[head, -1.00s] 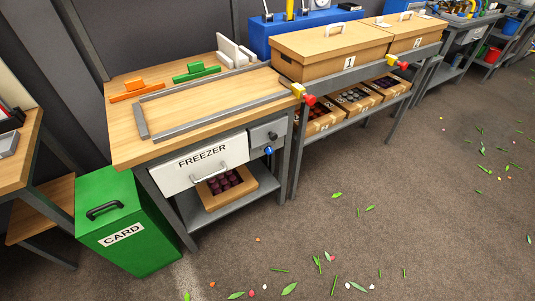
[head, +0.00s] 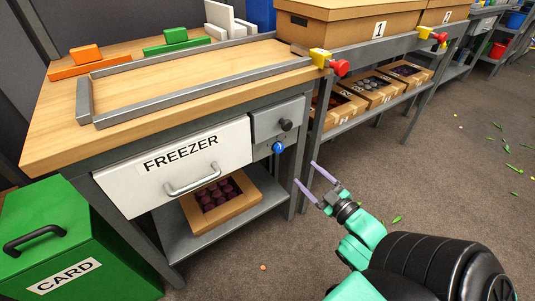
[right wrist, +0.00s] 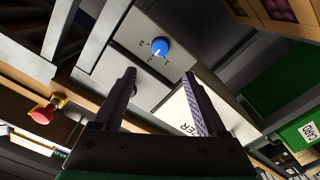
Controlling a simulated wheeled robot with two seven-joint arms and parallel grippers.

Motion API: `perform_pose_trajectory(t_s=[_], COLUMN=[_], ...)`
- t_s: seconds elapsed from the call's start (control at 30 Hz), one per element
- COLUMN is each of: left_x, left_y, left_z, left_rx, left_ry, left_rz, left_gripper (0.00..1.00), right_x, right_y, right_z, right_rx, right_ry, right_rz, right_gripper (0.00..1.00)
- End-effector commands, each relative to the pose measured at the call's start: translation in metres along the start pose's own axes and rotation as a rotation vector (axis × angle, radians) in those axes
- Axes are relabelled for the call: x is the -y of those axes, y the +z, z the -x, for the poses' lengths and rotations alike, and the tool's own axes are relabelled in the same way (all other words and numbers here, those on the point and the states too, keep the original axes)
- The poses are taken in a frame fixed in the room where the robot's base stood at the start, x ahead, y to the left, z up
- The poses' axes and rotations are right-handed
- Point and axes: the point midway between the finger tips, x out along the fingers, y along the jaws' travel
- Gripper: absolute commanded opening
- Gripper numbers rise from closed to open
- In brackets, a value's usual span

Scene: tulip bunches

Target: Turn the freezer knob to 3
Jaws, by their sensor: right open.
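The freezer is a white drawer (head: 160,168) labelled FREEZER under the wooden bench top. A small blue knob (head: 278,148) sits right of the drawer, below a grey panel with a dark knob (head: 286,125). In the right wrist view the knob appears beyond the gap between the fingertips (right wrist: 159,74). My left gripper is out of view.
A green CARD bin (head: 75,250) stands at the lower left. A box of dark round items (head: 240,209) sits on the shelf below the drawer. Yellow-and-red fittings (head: 328,61) stick out at the bench's right corner. The floor at right is open with scattered leaves.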

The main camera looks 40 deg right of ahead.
Motion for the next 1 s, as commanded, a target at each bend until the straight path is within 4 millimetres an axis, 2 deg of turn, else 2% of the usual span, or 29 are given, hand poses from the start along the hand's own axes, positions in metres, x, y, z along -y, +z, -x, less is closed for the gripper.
perform_pose_trajectory(t_s=[0.3, 0.43, 0.6, 0.83, 0.87, 1.0], left_x=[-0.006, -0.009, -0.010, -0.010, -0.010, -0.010], left_y=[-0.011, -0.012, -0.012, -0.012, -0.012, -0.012], left_z=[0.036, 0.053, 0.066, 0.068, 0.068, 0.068], left_rx=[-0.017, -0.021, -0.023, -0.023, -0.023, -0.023], left_ry=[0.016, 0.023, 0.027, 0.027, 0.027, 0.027], left_rz=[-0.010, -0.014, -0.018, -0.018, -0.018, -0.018], left_gripper=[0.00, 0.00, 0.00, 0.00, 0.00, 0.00], right_x=[0.001, 0.001, 0.001, 0.000, 0.000, 0.001], right_y=[0.002, 0.002, 0.001, 0.001, 0.001, 0.001], right_z=[-0.084, -0.112, -0.130, -0.131, -0.131, -0.131], right_rx=[-0.004, -0.002, 0.001, 0.002, 0.002, 0.002], right_ry=[0.003, 0.002, 0.000, -0.001, -0.001, -0.001], right_rz=[0.001, 0.000, -0.001, -0.001, -0.001, -0.001], right_gripper=[0.74, 0.74, 0.74, 0.74, 0.67, 0.13])
